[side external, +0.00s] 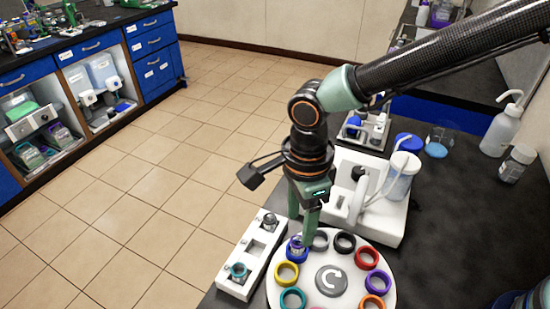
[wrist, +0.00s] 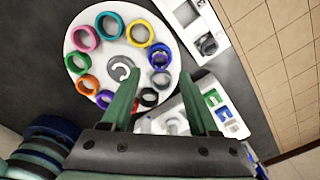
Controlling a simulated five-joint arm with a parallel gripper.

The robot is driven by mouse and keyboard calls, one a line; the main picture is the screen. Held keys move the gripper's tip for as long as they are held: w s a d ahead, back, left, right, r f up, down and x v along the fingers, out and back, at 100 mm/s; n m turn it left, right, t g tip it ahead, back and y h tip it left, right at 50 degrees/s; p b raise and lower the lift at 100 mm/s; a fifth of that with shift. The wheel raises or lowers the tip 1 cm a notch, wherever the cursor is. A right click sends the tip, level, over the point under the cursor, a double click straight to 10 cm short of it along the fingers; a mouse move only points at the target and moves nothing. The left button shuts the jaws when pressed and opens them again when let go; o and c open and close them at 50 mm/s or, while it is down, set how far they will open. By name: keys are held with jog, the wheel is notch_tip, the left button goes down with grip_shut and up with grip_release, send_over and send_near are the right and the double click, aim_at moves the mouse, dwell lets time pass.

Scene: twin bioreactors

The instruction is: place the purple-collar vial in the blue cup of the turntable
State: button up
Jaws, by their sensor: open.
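The white turntable (side external: 330,280) carries a ring of coloured cups; it also shows in the wrist view (wrist: 98,48). The blue cup (side external: 297,254) is on its far left side, beside the grey cup, and shows at the right of the ring in the wrist view (wrist: 159,56). A small pale-topped object, apparently a vial, stands in the blue cup; its collar looks purplish but is partly hidden. My gripper (side external: 303,232) points down directly over that cup area, its fingers apart. In the wrist view its fingers (wrist: 158,82) are apart with nothing held between them.
A white rack (side external: 256,250) stands left of the turntable, holding a teal-collar vial (side external: 238,271) and a grey-topped vial (side external: 270,221), with an empty square slot between. A white device with a clear vessel (side external: 399,180) stands behind the turntable.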

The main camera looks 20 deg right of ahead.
aim_at(299, 238)
notch_tip(299, 238, up, 8)
jog(key=w+d+r+n+t, duration=0.15)
jog(key=d+r+n, duration=0.25)
jog(key=d, duration=0.4)
jog(key=s+d+r+n+t, duration=0.1)
jog(key=s+d+n+t, duration=0.1)
jog(key=d+n, duration=0.5)
jog(key=s+d+r+n+t, duration=0.1)
jog(key=d+n, duration=0.6)
jog(key=d, duration=0.8)
jog(key=shift+s+r+t, duration=0.15)
jog(key=shift+s+t, duration=0.2)
jog(key=shift+t, duration=0.2)
